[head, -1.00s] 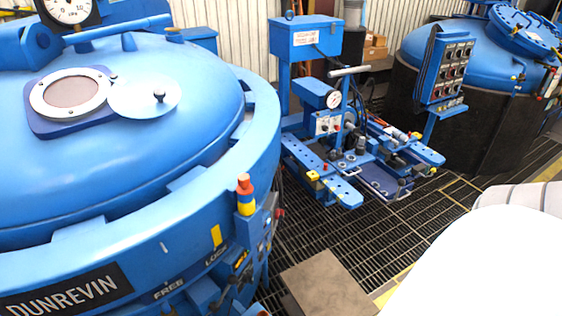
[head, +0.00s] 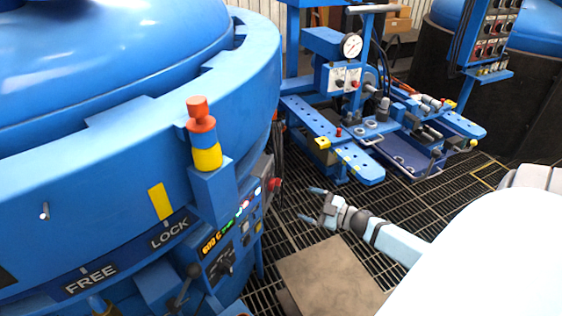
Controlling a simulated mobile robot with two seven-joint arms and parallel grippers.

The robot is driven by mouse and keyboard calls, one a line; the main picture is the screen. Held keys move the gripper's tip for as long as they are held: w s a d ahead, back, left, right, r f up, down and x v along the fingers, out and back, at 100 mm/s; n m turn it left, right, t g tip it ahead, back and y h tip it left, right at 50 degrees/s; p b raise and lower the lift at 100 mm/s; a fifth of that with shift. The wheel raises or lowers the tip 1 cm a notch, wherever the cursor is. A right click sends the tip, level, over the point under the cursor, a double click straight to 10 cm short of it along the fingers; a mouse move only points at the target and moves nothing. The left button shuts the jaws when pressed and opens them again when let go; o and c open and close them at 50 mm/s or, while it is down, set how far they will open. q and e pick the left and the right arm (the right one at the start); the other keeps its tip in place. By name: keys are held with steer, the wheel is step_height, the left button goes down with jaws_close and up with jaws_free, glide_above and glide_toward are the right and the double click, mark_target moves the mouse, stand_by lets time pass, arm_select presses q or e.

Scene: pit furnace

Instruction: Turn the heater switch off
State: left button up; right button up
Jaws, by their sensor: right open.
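The furnace control panel (head: 213,276) is on the side of the large blue furnace, seen at a steep angle. It carries an orange lit readout (head: 211,243), small lit lamps (head: 236,214), and a black rotary switch (head: 222,264). A red button (head: 275,184) sticks out at its far right edge. I cannot read which control is the heater switch. My right gripper (head: 310,204) is open and empty, to the right of the panel and apart from it, with its fingers pointing left. My left gripper is not in view.
A red and yellow post (head: 204,134) stands on the furnace rim above the panel. FREE and LOCK labels (head: 170,232) are left of the panel. A blue workstation (head: 370,120) with a gauge stands behind. Dark floor grating and a flat brown plate (head: 330,272) lie below my gripper.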

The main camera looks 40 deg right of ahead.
mark_target(275, 185)
steer(key=w+d+f+n+g+y+b, duration=0.1)
steer(key=w+d+f+n+y+b, duration=0.15)
steer(key=d+b, duration=0.35)
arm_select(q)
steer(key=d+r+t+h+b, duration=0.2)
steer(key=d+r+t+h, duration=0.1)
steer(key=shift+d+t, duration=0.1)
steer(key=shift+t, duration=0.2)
arm_select(e)
steer(key=d+x, duration=0.1)
steer(key=x, duration=1.1)
steer(key=shift+w+f+n, duration=0.35)
steer(key=shift+w, duration=0.05)
steer(key=shift+a, duration=0.15)
steer(key=c, duration=0.9)
